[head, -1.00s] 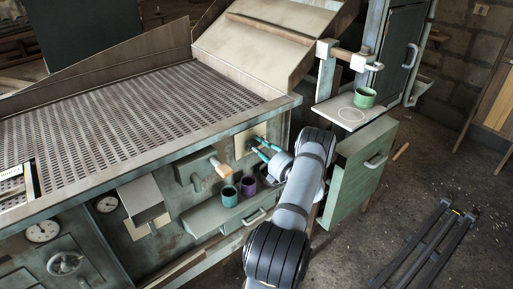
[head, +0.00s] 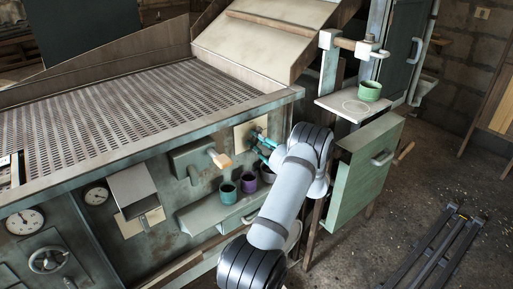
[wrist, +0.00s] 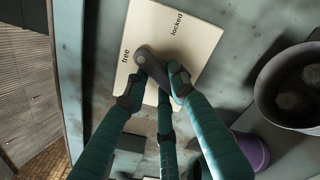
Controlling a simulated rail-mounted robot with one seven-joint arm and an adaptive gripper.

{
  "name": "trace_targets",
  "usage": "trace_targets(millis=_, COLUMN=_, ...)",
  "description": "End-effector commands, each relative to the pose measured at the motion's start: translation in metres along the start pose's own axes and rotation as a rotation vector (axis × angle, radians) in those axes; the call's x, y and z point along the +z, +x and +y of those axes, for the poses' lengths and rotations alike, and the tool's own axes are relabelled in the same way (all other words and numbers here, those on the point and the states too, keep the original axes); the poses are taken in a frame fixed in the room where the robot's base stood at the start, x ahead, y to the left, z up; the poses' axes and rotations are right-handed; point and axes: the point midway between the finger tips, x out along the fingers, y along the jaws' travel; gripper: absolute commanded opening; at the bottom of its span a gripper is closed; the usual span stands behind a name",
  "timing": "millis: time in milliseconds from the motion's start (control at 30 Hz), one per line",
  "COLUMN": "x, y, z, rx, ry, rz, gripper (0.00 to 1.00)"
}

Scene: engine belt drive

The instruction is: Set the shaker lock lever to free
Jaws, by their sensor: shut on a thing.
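The lock lever (wrist: 150,62) is dark grey and sits on a cream plate (wrist: 196,50) marked "free" and "locked". In the wrist view its round end lies near the "free" word, and the rest runs down between my fingers. My gripper (wrist: 157,88) has teal fingers with dark tips and is shut on the lever. In the head view the plate (head: 243,135) is on the machine's front panel, with my gripper (head: 262,142) at its right edge. My arm and fingers hide part of the lever.
A ledge below holds a green cup (head: 228,194), a purple cup (head: 249,183) and a dark pot (wrist: 290,88) close to my fingers. A wooden-ended handle (head: 218,158) juts out left of the plate.

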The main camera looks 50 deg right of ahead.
Motion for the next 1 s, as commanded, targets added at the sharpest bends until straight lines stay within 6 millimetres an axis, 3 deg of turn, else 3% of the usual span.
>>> trace_targets(millis=500, x=-0.0049, y=0.0003, z=-0.0040, rx=0.000, ry=-0.414, rz=-0.003, gripper=0.00)
trace_targets(millis=1000, x=-0.0021, y=0.0004, z=-0.0030, rx=0.001, ry=-0.550, rz=0.000, gripper=0.00)
